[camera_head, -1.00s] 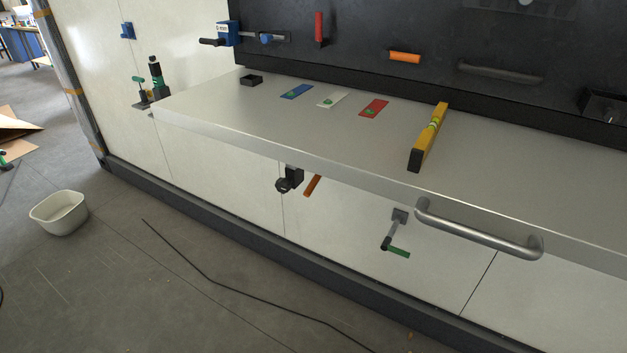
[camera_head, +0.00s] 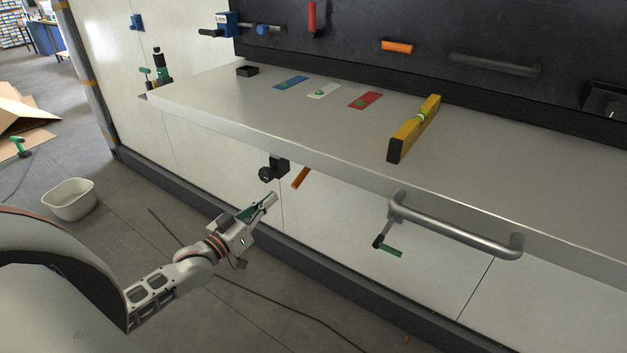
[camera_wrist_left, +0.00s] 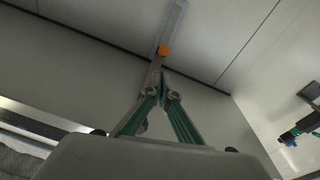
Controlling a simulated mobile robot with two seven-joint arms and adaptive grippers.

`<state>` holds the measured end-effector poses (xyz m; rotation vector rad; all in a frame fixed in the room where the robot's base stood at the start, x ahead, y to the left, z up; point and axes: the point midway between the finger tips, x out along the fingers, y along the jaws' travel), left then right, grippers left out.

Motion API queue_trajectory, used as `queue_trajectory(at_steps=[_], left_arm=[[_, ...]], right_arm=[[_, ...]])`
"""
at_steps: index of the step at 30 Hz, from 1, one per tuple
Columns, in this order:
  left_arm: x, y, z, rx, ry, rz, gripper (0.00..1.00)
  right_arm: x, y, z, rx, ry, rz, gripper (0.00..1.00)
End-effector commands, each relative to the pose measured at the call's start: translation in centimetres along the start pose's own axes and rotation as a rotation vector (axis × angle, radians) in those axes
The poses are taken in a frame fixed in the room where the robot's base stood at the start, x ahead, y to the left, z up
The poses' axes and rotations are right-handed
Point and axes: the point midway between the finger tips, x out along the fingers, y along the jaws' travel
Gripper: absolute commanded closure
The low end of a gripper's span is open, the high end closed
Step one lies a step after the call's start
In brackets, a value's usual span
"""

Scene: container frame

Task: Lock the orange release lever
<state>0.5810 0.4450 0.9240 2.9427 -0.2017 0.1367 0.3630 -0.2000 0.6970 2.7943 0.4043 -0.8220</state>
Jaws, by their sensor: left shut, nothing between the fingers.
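An orange lever (camera_head: 301,177) hangs at a slant below the worktop's front edge, beside a black knob-like fitting (camera_head: 272,170). My left gripper (camera_head: 271,199) is shut and empty, below and left of this lever, with a visible gap between them in the head view. In the left wrist view, the closed fingers (camera_wrist_left: 158,65) point towards an orange end (camera_wrist_left: 164,50), which looks like the same lever seen end-on; contact cannot be told there. A second orange handle (camera_head: 397,47) sits on the dark back panel. My right gripper is not in view.
The grey worktop (camera_head: 260,117) juts out above the lever, with a metal bar handle (camera_head: 455,230) on its front. A green-handled crank (camera_head: 388,247) is to the right below it. A yellow level (camera_head: 414,128) lies on top. A white tub (camera_head: 70,200) stands on the floor.

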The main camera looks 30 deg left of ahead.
Motion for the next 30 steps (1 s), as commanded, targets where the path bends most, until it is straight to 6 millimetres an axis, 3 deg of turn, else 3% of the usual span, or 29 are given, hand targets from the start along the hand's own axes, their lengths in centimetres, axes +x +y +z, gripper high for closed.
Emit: queue_trajectory(at_steps=[14, 30], left_arm=[[0.6, -0.2, -0.4, -0.003, 0.008, 0.000, 1.00], [8.2, -0.2, -0.4, -0.001, 0.006, -0.001, 1.00]], right_arm=[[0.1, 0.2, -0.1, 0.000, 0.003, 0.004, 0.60], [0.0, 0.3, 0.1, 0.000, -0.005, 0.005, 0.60]])
